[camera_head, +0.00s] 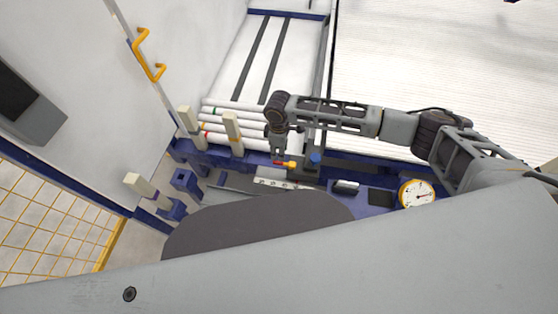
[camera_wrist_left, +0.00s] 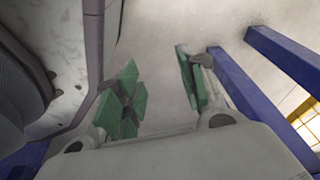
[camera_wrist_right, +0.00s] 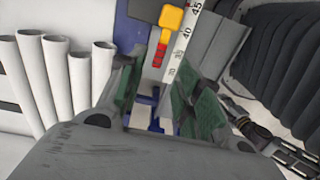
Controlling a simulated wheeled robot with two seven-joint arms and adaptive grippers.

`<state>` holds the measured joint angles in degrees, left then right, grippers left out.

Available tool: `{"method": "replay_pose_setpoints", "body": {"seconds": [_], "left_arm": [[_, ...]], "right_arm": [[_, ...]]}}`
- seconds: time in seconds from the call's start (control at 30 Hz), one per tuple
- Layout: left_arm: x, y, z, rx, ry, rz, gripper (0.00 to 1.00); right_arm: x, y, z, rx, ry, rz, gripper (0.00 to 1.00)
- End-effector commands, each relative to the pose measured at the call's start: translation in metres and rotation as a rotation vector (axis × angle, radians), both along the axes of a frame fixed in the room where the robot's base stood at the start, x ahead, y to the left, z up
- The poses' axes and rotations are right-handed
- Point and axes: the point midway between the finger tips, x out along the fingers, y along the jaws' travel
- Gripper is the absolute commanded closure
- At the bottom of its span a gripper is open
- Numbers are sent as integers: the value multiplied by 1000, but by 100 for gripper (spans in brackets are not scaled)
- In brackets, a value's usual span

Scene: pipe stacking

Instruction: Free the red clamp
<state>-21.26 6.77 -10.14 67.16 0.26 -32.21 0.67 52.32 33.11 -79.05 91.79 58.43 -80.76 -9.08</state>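The red clamp (camera_wrist_right: 160,55) shows in the right wrist view as a small red ribbed piece with a yellow block (camera_wrist_right: 170,18) at its far end, beside a numbered scale. In the head view its red part (camera_head: 280,162) lies at the bench, with the yellow end to its right. My right gripper (camera_head: 279,150) points down just above it. In the right wrist view, my right gripper (camera_wrist_right: 157,98) is open, its green pads apart with nothing between them; the clamp lies beyond the tips. My left gripper (camera_wrist_left: 157,92) is open and empty; in the head view it is hidden.
White pipes (camera_head: 240,128) with coloured bands lie left of my right gripper; their ends (camera_wrist_right: 75,75) show in the right wrist view. Cream posts (camera_head: 232,130) stand by them. A blue knob (camera_head: 315,157) and a dial gauge (camera_head: 417,194) are to the right.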

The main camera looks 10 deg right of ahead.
Motion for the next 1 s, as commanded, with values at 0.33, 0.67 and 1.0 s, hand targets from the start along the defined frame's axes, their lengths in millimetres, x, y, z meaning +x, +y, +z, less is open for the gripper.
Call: {"method": "replay_pose_setpoints", "body": {"seconds": [0.33,0.67,1.0], "left_arm": [[15,-14,17,-11,9,-3,60],[22,-20,29,-15,17,-5,60],[22,-21,30,-15,22,-5,60]], "right_arm": [[0,0,-46,0,0,1,65],[0,-1,-71,-1,0,0,65],[0,0,-73,0,-1,0,65]]}}
